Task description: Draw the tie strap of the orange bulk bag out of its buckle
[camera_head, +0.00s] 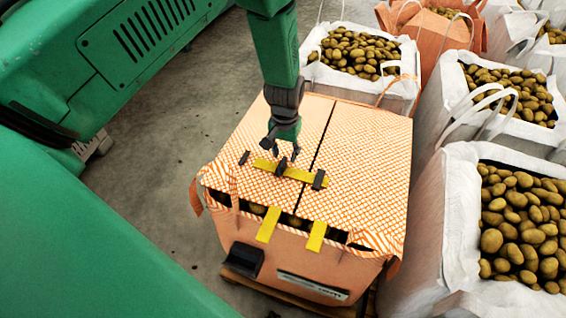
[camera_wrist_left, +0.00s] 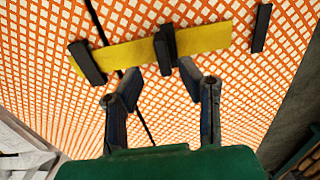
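The orange bulk bag (camera_head: 352,150) has a white-and-orange lattice top with a dark seam. A yellow tie strap (camera_head: 300,174) lies across the seam; it also shows in the left wrist view (camera_wrist_left: 205,38). Three black pieces lie in line with it: one near one end (camera_head: 318,179), a middle one (camera_wrist_left: 165,45) across the strap, and one (camera_wrist_left: 261,28) apart from the other strap end. I cannot tell which is the buckle. My left gripper (camera_head: 285,153) is open over the strap, its fingertips (camera_wrist_left: 162,79) either side below the middle piece, nothing between them. My right gripper is out of view.
White bulk bags of potatoes (camera_head: 448,205) stand close on the right and behind (camera_head: 313,72). Another orange bag (camera_head: 462,38) is at the back. Green machinery (camera_head: 150,50) fills the left. Two yellow straps (camera_head: 268,226) hang at the bag's front edge. Bare floor (camera_head: 170,130) lies left.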

